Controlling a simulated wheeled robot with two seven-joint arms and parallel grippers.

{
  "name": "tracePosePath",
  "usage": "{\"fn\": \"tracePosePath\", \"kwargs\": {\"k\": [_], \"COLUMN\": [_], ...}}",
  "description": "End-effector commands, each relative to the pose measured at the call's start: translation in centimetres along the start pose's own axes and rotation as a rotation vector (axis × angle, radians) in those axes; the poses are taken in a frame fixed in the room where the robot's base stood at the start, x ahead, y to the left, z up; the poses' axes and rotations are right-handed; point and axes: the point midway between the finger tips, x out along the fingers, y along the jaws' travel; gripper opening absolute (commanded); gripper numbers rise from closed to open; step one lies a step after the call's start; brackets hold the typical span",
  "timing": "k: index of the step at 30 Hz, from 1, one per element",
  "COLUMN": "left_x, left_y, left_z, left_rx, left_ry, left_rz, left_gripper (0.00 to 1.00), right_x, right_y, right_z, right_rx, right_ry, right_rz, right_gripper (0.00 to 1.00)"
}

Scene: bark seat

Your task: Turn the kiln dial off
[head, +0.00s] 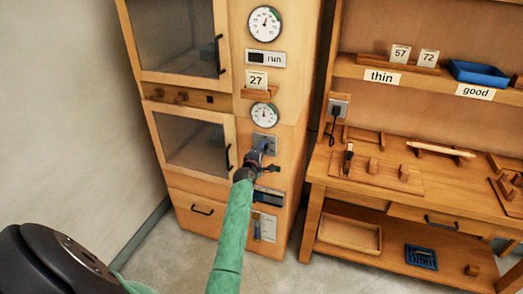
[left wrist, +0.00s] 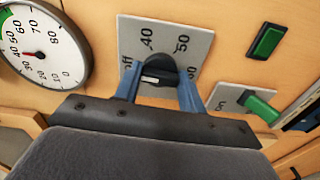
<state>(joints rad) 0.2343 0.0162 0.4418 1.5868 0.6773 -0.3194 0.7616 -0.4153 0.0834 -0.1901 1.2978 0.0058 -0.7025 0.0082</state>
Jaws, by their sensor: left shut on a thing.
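The kiln dial is a dark round knob (left wrist: 158,74) on a grey plate (left wrist: 195,40) marked off, 40, 50 and a partly hidden number. In the left wrist view my left gripper (left wrist: 160,82) has its two blue fingers on either side of the knob, shut on it. The knob's light mark points toward the left, near the "off" label. In the head view my left gripper (head: 264,150) is at the dial plate (head: 265,143) on the kiln front and covers most of the knob. My right gripper is not in view.
A round gauge (left wrist: 40,48) is left of the dial plate, and a green switch (left wrist: 258,106) is right of it. In the head view the kiln (head: 275,210) stands left of a wooden workbench (head: 400,190). Bare floor (head: 300,270) lies in front.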

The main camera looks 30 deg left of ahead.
Motion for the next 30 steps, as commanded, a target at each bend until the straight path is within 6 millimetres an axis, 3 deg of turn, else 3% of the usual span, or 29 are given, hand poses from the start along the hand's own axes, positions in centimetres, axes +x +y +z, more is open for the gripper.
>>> {"fn": "tracePosePath", "kwargs": {"k": [10, 22, 23, 25, 26, 30], "left_x": [0.0, 0.0, 0.0, 0.0, 0.0, 0.0], "left_y": [-0.1, -0.1, -0.1, -0.1, -0.1, -0.1], "left_z": [0.0, 0.0, 0.0, 0.0, 0.0, 0.0], "left_rx": [-0.082, -0.087, -0.087, -0.087, -0.086, -0.086], "left_ry": [0.000, 0.000, 0.000, 0.000, 0.000, 0.000], "left_rz": [-0.001, -0.001, -0.001, -0.001, -0.001, -0.001], "left_gripper": [0.17, 0.17, 0.44, 0.58, 0.62, 0.62], "right_x": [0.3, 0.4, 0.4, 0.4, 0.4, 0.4], "right_y": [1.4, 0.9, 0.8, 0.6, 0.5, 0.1], "right_z": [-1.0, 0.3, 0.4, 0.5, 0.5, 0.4], "right_rx": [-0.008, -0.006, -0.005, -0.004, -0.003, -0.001], "right_ry": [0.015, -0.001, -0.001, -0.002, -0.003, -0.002], "right_rz": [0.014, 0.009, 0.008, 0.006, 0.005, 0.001], "right_gripper": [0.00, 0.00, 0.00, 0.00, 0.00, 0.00]}}
